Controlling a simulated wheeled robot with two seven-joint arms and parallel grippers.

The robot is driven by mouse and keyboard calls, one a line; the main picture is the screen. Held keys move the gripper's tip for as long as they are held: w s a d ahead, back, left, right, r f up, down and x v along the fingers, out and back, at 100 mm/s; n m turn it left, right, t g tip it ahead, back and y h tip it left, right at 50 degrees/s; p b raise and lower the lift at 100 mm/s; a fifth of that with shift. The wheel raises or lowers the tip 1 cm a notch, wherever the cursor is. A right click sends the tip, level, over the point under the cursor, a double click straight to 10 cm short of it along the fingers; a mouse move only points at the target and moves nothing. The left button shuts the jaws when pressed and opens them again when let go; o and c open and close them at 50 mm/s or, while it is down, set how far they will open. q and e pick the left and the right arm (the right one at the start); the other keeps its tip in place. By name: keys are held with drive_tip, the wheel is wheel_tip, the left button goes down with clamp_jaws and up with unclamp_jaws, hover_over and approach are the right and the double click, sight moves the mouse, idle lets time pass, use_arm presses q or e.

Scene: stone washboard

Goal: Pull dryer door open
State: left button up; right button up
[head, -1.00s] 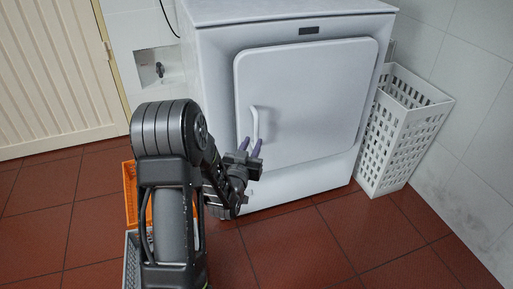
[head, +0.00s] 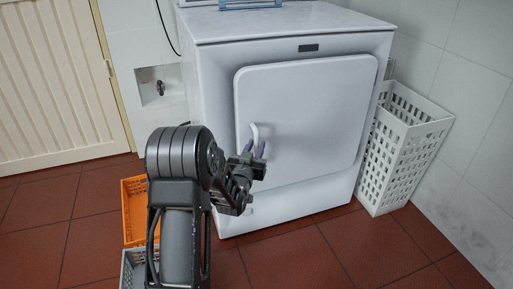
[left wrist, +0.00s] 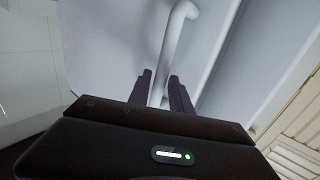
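The dryer (head: 215,130) is white, and its large front door (head: 310,115) looks closed. A white vertical bar handle (head: 254,133) is near the door's left edge. My left gripper (head: 254,149) is at the lower part of the handle, with its two purple-grey fingers pointing up at the door. In the left wrist view the handle (left wrist: 176,35) runs down between the two dark fingertips (left wrist: 160,82). The fingers look apart, one on each side of the bar, and I cannot tell if either touches it. My right gripper is not in view.
A white slotted basket (head: 402,145) stands right of the dryer against the tiled wall. An orange crate (head: 134,210) and a grey crate (head: 132,268) are on the floor at left, partly behind my arm. The red tile floor (head: 320,245) before the dryer is clear.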

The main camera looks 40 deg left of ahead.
use_arm(q)
drive_tip(key=shift+w+a, duration=0.15)
drive_tip(key=shift+w, duration=0.4)
drive_tip(key=shift+c, duration=0.2)
clamp_jaws()
idle(0.9)
